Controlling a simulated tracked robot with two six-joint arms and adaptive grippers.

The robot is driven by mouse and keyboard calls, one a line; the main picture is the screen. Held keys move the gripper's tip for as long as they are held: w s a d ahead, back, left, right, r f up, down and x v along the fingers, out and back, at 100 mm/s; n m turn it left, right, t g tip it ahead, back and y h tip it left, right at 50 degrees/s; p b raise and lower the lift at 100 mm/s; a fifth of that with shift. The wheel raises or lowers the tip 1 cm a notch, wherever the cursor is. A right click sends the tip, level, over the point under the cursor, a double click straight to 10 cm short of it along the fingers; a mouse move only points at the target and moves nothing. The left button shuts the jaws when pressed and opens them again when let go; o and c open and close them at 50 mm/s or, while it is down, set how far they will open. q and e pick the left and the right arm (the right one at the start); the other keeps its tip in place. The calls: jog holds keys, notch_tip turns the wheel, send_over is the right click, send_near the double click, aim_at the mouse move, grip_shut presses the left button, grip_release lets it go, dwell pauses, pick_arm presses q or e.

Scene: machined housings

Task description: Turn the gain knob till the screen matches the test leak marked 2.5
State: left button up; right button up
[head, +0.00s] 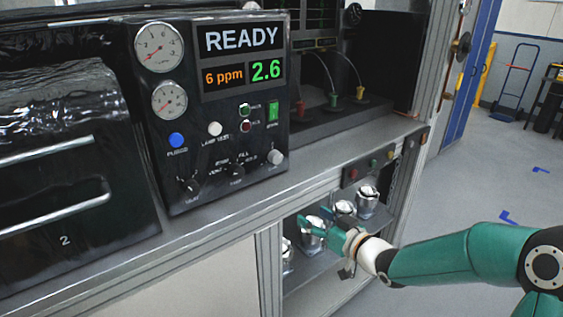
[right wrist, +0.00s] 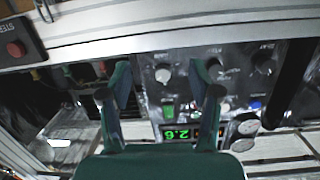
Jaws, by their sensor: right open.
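The screen (head: 240,58) on the black panel reads READY, 6 ppm in orange and 2.6 in green. It shows upside down in the right wrist view (right wrist: 190,133). A pale knob (head: 275,157) sits at the panel's lower right; its label is too small to read, so I cannot tell whether it is the gain knob. My right gripper (head: 318,223) is open, in front of the lower shelf. In the right wrist view, the pale knob (right wrist: 163,74) appears between its spread fingers, apart from them. No marking 2.5 is readable. My left gripper is not in view.
Two dark knobs (head: 190,187) (head: 236,172) sit left of the pale one. Several metal parts (head: 367,198) stand on the shelf below the bench ledge (head: 330,150). A small button box (head: 370,165) hangs on the ledge's front. The floor at right is mostly clear.

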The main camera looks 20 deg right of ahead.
jog(key=n+t+y, duration=0.1)
jog(key=n+t, duration=0.1)
send_near(278, 159)
jog(key=p+x, duration=0.4)
jog(key=x, duration=0.5)
jog(key=shift+p, duration=0.4)
jog(key=c, duration=1.1)
jog(key=n+b, duration=0.1)
jog(key=b, duration=0.3)
jog(key=shift+f+n, duration=0.3)
jog(key=shift+n, duration=0.1)
jog(key=shift+c, duration=0.2)
jog(key=shift+r+n+b, duration=0.2)
jog(key=shift+n+b, duration=0.2)
jog(key=shift+b, duration=0.05)
jog(key=shift+d+r, duration=0.1)
jog(key=o, duration=1.1)
